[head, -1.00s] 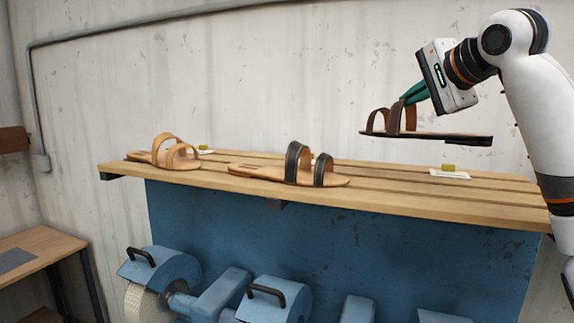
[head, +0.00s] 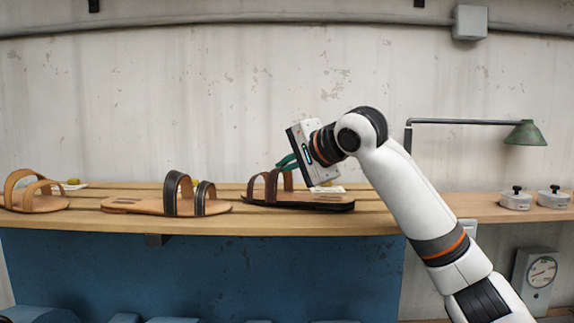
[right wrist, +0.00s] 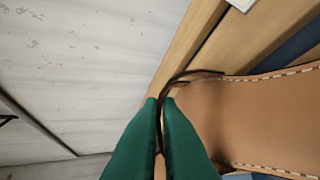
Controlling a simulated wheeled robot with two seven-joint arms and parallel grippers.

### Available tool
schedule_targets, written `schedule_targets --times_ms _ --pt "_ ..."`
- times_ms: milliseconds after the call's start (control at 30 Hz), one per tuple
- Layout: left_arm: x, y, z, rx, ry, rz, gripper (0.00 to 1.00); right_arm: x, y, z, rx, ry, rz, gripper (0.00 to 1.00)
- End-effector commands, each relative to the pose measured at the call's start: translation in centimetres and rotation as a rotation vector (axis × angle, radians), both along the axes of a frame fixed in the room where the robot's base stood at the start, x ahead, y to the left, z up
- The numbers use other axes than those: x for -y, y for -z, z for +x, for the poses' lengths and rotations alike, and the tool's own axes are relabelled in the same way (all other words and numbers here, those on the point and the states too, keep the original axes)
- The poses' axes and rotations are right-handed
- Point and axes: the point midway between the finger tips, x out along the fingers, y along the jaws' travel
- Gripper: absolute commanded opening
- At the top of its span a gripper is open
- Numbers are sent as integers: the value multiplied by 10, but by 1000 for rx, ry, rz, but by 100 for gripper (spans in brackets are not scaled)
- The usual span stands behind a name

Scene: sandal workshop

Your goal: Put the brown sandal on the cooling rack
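The brown sandal (head: 325,202), with dark brown straps and a tan insole, is at the right part of the slatted wooden cooling rack (head: 270,227). It lies level, toe to the left; I cannot tell whether its sole touches the slats. My right gripper (head: 283,163) has its green fingers shut on a strap from above. The right wrist view shows the fingertips (right wrist: 161,101) pinching the dark strap, with the stitched insole (right wrist: 255,115) beyond. My left gripper is in neither view.
A black-strapped sandal (head: 145,207) lies left of the brown one, and a tan sandal (head: 35,201) at the far left. A white card (head: 328,189) lies behind the brown sandal. A green lamp (head: 525,133) and two white knobbed objects stand right.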

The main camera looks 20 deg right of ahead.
Motion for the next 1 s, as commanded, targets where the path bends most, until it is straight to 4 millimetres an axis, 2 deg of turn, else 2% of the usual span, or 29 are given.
schedule_targets --times_ms 233,300,367,400,667,767,867,1000 --pt "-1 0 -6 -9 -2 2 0 0 3 0 2 1 1 0" --pt "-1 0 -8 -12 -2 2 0 0 4 0 -1 1 0 16" --pt "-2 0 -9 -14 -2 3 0 0 4 0 -1 1 0 25" --pt "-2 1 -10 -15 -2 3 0 0 4 0 0 1 1 26" --pt "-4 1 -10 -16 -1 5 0 0 3 -1 1 1 0 26" --pt "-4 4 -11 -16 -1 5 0 2 1 -7 3 0 1 26" --pt "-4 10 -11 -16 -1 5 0 6 -4 -20 4 1 1 26" --pt "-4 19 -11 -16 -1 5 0 14 -16 -48 6 0 -1 26"
